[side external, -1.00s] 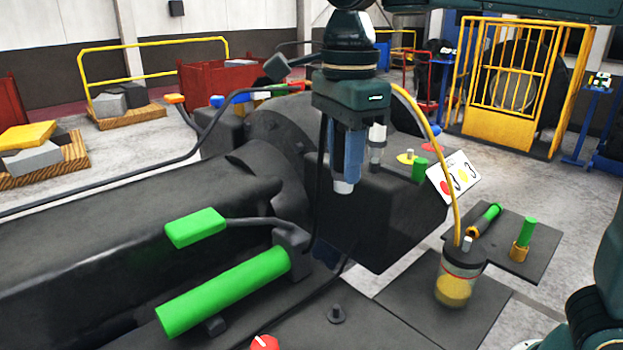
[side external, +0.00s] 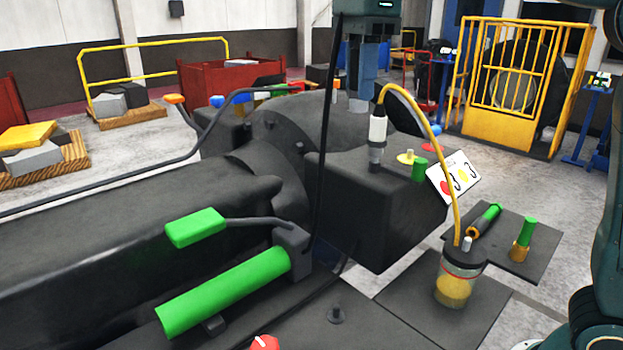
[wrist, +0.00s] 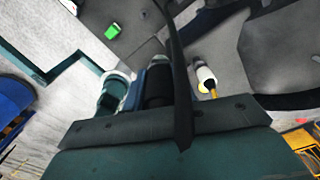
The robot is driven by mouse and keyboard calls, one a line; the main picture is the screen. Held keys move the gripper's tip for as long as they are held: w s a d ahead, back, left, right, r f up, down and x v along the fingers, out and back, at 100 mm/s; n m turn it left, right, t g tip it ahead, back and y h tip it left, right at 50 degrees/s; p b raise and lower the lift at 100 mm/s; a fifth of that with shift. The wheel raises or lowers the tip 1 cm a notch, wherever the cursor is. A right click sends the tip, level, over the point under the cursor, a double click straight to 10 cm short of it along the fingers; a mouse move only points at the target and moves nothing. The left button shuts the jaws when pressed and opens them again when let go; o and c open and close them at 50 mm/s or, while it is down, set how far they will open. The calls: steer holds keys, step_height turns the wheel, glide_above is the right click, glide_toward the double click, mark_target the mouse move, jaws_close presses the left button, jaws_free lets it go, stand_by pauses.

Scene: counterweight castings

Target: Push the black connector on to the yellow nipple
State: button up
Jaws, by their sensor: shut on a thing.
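My gripper (side external: 358,102) is shut and points down, raised above the dark casting. In the wrist view a black cylinder, the black connector (wrist: 157,87), shows beside the blue and pale finger parts. A black hose (side external: 322,150) hangs from the gripper area; it crosses the wrist view too. The connector's lower end is hard to make out in the side view. The yellow nipple (side external: 407,157), a yellow disc with a pale stub, stands bare on the casting's top, below and right of my gripper. The connector is apart from it.
A white connector (side external: 377,129) with a yellow hose (side external: 437,145) stands upright close to the yellow nipple, on its left. A green cylinder (side external: 419,169) and a numbered card (side external: 453,177) are on its right. The yellow hose runs to a jar (side external: 456,280).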

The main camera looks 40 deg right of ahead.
steer(key=w+d, duration=0.1)
steer(key=d, duration=0.2)
steer(key=d+m, duration=0.1)
steer(key=d, duration=0.3)
steer(key=w+d+m, duration=0.1)
steer(key=d, duration=0.2)
steer(key=shift+w+d, duration=0.35)
steer(key=shift+d, duration=0.05)
steer(key=d+m, duration=0.3)
steer(key=d, duration=0.7)
steer(key=shift+n, duration=0.3)
steer(key=shift+s+f, duration=0.15)
steer(key=shift+f, duration=2.4)
steer(key=shift+f, duration=2.85)
steer(key=shift+f, duration=1.8)
steer(key=o, duration=0.9)
